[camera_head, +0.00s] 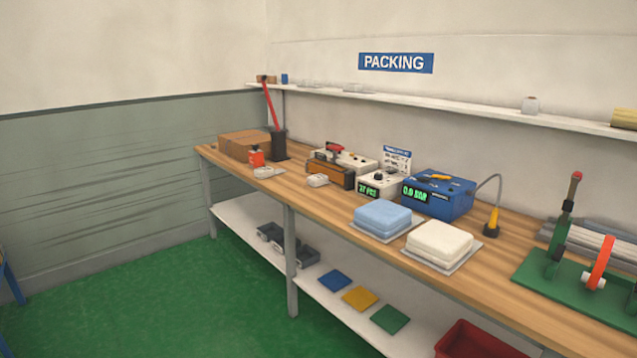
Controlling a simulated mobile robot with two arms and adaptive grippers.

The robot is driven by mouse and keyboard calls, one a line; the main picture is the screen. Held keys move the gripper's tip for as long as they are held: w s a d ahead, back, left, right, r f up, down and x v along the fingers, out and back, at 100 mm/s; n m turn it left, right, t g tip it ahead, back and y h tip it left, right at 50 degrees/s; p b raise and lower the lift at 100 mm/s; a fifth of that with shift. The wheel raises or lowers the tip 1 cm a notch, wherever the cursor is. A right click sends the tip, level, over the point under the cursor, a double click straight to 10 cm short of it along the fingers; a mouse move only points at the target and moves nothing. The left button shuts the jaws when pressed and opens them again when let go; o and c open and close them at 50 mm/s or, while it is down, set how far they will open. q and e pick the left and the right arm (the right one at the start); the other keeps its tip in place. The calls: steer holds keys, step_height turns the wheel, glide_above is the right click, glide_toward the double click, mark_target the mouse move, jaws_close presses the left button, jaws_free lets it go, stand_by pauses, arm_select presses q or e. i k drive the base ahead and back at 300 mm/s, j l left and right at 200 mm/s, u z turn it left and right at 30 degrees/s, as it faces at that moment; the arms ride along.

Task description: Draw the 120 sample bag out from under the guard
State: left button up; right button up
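I cannot make out a sample bag marked 120 or a guard for certain. A small pale item (318,180) lies on the bench by a brown-fronted device (331,173) with a red handle on top. Another small pale item (268,172) lies further left, by an orange-red bottle (257,156). At the right, a green-based device (575,292) carries a red ring, a lever with a red knob and grey rolls or sheets; it is cut off by the picture edge. Neither of my grippers is in view.
The wooden bench (470,290) holds a blue stack (382,216), a white stack (440,241), a blue box with a display (438,195) and brown cartons (244,144). A red bin (478,340) is below. Green floor (150,300) lies open at left.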

mark_target(316, 180)
steer(key=i+z, duration=0.1)
steer(key=z, duration=0.25)
steer(key=i+j+z, duration=0.1)
steer(key=z, duration=0.25)
steer(key=i+j+z, duration=0.15)
steer(key=j, duration=0.2)
steer(key=i+j+z, duration=0.3)
steer(key=i+j, duration=0.15)
steer(key=j, duration=0.3)
steer(key=i+j+z, duration=0.15)
steer(key=j, duration=0.2)
steer(key=i+j+z, duration=0.15)
steer(key=j, duration=0.3)
